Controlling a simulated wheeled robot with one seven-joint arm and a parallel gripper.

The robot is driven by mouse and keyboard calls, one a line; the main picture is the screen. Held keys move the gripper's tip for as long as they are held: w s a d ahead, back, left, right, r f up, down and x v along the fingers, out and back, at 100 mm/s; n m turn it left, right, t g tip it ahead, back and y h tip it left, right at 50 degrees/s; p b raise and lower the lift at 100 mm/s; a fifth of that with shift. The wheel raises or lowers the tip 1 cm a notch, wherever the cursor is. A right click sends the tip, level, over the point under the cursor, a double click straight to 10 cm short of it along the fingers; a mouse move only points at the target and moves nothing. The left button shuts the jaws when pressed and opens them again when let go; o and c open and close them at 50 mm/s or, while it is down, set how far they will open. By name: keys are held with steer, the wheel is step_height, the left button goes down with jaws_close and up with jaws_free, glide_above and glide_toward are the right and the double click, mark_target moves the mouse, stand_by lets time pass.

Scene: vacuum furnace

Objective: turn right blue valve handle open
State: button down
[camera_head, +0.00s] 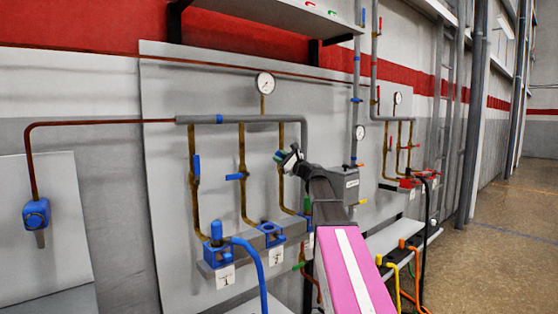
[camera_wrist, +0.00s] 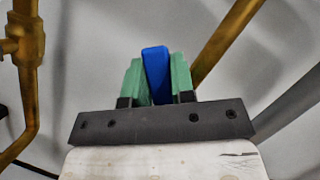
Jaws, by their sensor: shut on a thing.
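The right blue valve handle (camera_wrist: 156,72) stands between the green fingers of my gripper (camera_wrist: 158,82) in the wrist view. My gripper is shut on it, and only its upper end shows above the fingers. In the head view my gripper (camera_head: 281,156) is at the rightmost of the three brass pipes (camera_head: 281,188) under the grey manifold pipe (camera_head: 262,119). My gripper and arm hide most of the handle there. Two other blue handles show: the left one (camera_head: 197,165) is upright along its pipe, and the middle one (camera_head: 235,176) lies roughly crosswise.
A pressure gauge (camera_head: 265,83) sits above the manifold. A grey box (camera_head: 345,184) is close to the right of my gripper. Blue fittings (camera_head: 271,233) and a blue hose (camera_head: 256,270) are below. Open floor (camera_head: 500,240) lies to the right.

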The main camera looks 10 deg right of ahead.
stand_by(0.4)
steer(key=c, duration=1)
jaws_free()
steer(key=shift+o, duration=0.2)
